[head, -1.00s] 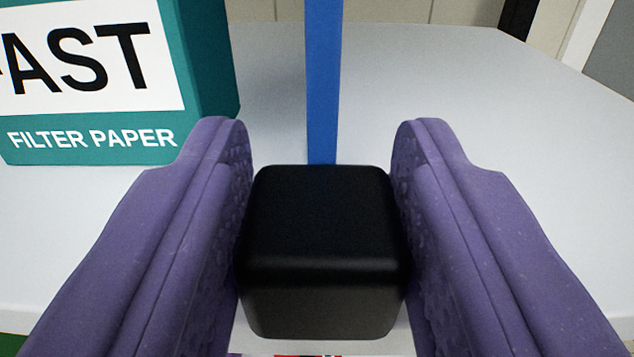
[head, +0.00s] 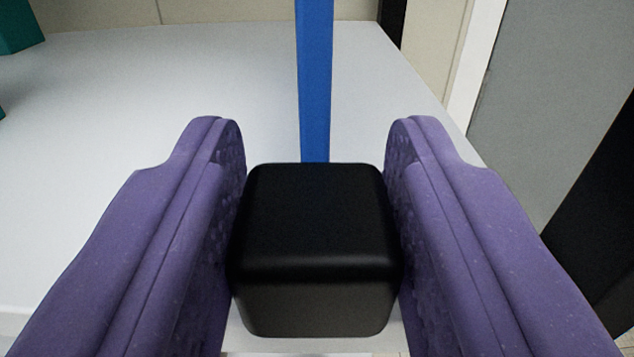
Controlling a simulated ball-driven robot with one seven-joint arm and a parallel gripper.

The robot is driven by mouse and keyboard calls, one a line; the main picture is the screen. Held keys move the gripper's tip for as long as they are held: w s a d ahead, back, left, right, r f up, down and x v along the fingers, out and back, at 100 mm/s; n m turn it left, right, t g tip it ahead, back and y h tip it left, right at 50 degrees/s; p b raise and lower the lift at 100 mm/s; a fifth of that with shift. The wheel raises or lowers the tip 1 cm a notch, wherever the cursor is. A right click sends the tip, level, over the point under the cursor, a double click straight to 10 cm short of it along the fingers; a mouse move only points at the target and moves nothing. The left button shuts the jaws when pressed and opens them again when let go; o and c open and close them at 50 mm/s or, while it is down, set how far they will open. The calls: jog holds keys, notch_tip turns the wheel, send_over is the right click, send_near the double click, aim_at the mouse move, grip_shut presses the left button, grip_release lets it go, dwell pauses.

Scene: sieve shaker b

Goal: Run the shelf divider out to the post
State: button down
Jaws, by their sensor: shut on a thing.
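My gripper (head: 316,140) has its two purple fingers on either side of a black block-shaped grip (head: 315,225) and is shut on it. A tall blue strip (head: 315,80) stands upright right behind the grip, in the middle of the view. It looks like the shelf divider seen edge-on; its top is out of view and the join to the grip is hidden. A dark upright (head: 392,22) stands at the far right corner of the white shelf. I cannot tell for sure whether it is the post.
Right of the shelf's right edge are a grey panel (head: 540,90) and a black upright (head: 610,190).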

jog(key=c, duration=0.7)
grip_release()
jog(key=shift+s, duration=0.1)
jog(key=s+p, duration=0.1)
jog(key=s, duration=0.6)
jog(key=shift+s+d, duration=0.15)
jog(key=shift+s, duration=0.15)
